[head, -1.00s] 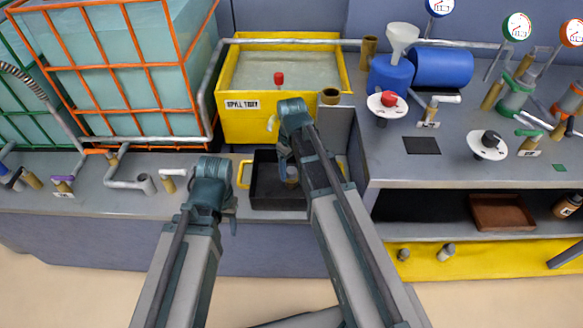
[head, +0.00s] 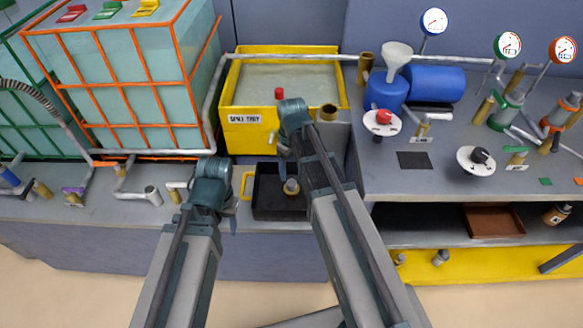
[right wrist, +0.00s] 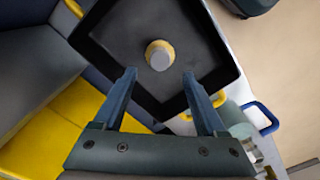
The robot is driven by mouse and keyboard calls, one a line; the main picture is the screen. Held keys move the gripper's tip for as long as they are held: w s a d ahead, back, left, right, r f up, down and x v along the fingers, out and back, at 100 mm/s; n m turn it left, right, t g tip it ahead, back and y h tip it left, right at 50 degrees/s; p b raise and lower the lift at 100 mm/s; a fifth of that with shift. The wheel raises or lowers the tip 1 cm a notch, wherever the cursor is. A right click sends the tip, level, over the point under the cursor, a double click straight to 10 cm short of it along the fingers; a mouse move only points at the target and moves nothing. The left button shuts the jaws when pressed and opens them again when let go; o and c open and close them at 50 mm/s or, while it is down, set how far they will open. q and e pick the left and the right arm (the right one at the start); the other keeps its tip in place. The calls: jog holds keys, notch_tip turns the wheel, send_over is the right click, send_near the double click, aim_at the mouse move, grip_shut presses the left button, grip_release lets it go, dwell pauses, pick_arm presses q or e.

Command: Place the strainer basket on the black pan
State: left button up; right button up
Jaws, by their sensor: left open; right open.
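The black pan (head: 262,200) with yellow handles sits on the lower bench, below the yellow spill tray. A small round piece with a grey top and yellowish side, which looks like the strainer basket (head: 291,187), stands in the pan; it also shows in the right wrist view (right wrist: 159,55). My right gripper (head: 283,150) is open and empty above the pan. In the right wrist view its fingertips (right wrist: 158,77) are apart, with the basket just beyond them. My left gripper (head: 230,208) is open beside the pan's left side.
The yellow spill tray (head: 240,139) stands behind the pan. Pipe stubs (head: 153,195) and valves lie to its left. The raised bench (head: 430,184) with a blue tank (head: 437,84) and knobs stands to the right, with an open shelf below.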

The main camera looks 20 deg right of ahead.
notch_tip(320, 180, up, 6)
jog(key=p, duration=0.5)
pick_arm(q)
notch_tip(320, 180, up, 6)
jog(key=shift+f, duration=0.1)
pick_arm(e)
jog(key=s+a+m, duration=0.1)
jog(key=s+a, duration=0.4)
jog(key=s, duration=0.2)
jog(key=s+a+m+h, duration=0.1)
jog(key=s+a, duration=0.4)
jog(key=s, duration=0.3)
jog(key=shift+s+a, duration=0.15)
jog(key=shift+a, duration=0.25)
